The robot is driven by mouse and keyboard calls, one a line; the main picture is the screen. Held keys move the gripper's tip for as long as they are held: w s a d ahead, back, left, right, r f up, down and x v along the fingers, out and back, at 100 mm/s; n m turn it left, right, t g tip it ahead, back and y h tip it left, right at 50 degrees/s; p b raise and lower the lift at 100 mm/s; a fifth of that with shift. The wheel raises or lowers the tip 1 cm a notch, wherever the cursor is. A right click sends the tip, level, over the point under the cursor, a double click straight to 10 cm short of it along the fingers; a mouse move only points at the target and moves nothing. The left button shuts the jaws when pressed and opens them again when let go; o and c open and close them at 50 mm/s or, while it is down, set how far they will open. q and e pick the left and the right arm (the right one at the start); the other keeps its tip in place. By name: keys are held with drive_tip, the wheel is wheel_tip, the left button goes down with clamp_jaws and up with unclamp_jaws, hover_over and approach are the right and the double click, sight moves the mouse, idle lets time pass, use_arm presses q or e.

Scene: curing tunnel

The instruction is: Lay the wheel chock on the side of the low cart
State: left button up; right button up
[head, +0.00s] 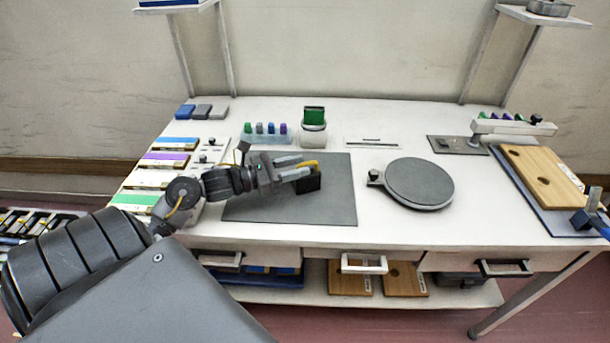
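A black block with a yellow strip, which looks like the wheel chock (308,184), is at the fingertips of my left gripper (297,168). The two light grey fingers appear closed on it, over the dark grey mat on the bench. Whether the chock touches the mat is hard to tell. A low rack-like thing with black and yellow items (32,222) stands on the floor at the far left, partly hidden by my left arm. I cannot tell whether it is the low cart; no other cart shows.
The white bench (385,238) holds a round grey turntable (418,183), a wooden board (542,177) at right, colored boxes (170,160) at left, and a green-topped container (314,122) at the back. Drawer handles (364,264) stick out in front. Shelf posts rise behind.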

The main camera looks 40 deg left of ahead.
sight(315, 162)
use_arm(q)
drive_tip(key=shift+w+d+r+p, duration=0.15)
drive_tip(key=shift+w+p, duration=0.15)
drive_tip(key=shift+p, duration=0.1)
drive_tip(key=p+x, duration=0.1)
drive_tip(key=x, duration=0.2)
drive_tip(key=shift+w+d+p, duration=0.1)
drive_tip(key=shift+w+p, duration=0.25)
drive_tip(key=shift+w, duration=0.05)
drive_tip(key=shift+w+d, duration=0.2)
drive_tip(key=shift+w, duration=0.05)
drive_tip(key=shift+f, duration=0.25)
use_arm(e)
drive_tip(key=r, duration=0.2)
drive_tip(key=shift+a+r, duration=0.25)
drive_tip(key=shift+r, duration=0.05)
drive_tip(key=shift+d, duration=0.1)
use_arm(q)
clamp_jaws()
